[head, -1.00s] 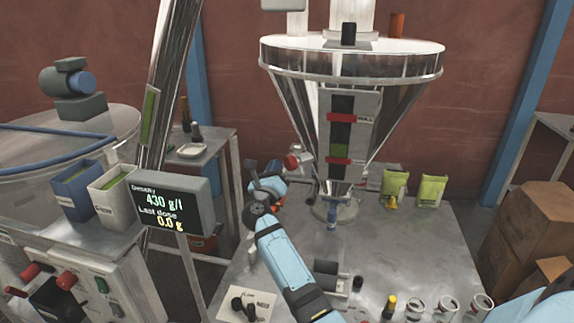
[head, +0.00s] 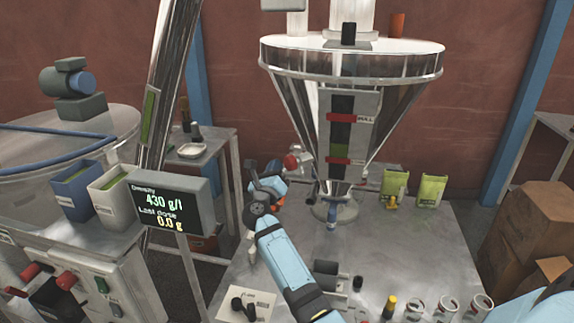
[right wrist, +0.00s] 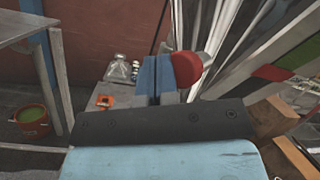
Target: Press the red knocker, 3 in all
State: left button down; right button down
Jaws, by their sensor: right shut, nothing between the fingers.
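The red knocker (head: 291,161) sticks out from the left side of the steel hopper cone. In the right wrist view it is a rounded red block (right wrist: 188,68) just right of the fingertips. My right gripper (head: 276,167) is just left of the knocker, its wrist partly hiding it in the head view. In the right wrist view its blue fingers (right wrist: 157,75) are together and empty. They overlap the knocker's left edge in the picture; I cannot tell whether they touch it. My left gripper is not in view.
The steel hopper (head: 290,100) stands over the metal table (head: 430,240). A display (head: 172,203) reads 430 g/l and last dose 0.0 g.

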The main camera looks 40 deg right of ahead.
jog(key=shift+d, duration=0.1)
jog(key=shift+d, duration=0.35)
jog(key=shift+s+d, duration=0.1)
jog(key=shift+d, duration=0.85)
dwell(1.0)
jog(key=shift+a, duration=0.15)
jog(key=shift+a+b, duration=0.35)
jog(key=shift+a, duration=0.9)
jog(key=a, duration=0.1)
jog(key=a+b, duration=0.1)
jog(key=a, duration=0.3)
jog(key=shift+w, duration=0.3)
dwell(2.2)
